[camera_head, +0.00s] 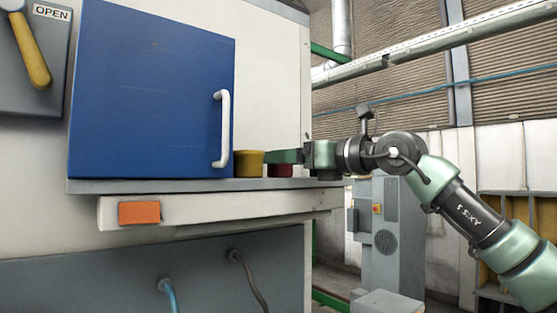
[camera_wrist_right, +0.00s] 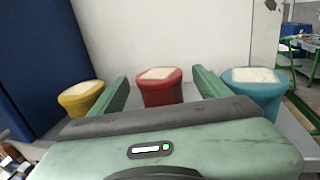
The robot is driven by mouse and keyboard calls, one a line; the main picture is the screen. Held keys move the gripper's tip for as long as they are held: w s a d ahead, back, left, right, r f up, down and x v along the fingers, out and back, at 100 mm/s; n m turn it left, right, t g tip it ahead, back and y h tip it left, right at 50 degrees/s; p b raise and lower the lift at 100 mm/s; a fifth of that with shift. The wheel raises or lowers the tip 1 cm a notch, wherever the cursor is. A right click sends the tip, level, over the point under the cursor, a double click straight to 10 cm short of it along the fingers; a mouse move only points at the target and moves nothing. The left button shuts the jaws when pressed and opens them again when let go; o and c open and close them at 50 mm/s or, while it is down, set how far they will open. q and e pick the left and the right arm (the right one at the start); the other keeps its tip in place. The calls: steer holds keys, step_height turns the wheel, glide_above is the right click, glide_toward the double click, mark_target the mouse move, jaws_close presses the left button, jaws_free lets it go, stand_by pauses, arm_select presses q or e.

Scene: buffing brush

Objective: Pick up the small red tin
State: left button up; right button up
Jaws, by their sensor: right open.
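The small red tin (camera_head: 280,171) stands on the grey ledge beside the blue door, its upper part hidden by my right gripper (camera_head: 275,156) in the head view. In the right wrist view the red tin (camera_wrist_right: 160,92) is upright with a pale top. It shows between the two green fingers of my right gripper (camera_wrist_right: 160,76), with a gap on each side. The right gripper is open and holds nothing. How deep the tin sits between the fingers is hard to tell. My left gripper is not in view.
A yellow tin (camera_head: 249,164) stands left of the red one, near the blue door (camera_head: 150,90) with its white handle (camera_head: 223,128). A teal tin (camera_wrist_right: 255,88) stands to the right in the wrist view. A pale wall (camera_wrist_right: 165,35) rises behind the tins.

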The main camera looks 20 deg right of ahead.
steer(key=shift+s+d, duration=0.1)
steer(key=shift+s, duration=0.05)
steer(key=c, duration=1.5)
steer(key=shift+r, duration=0.1)
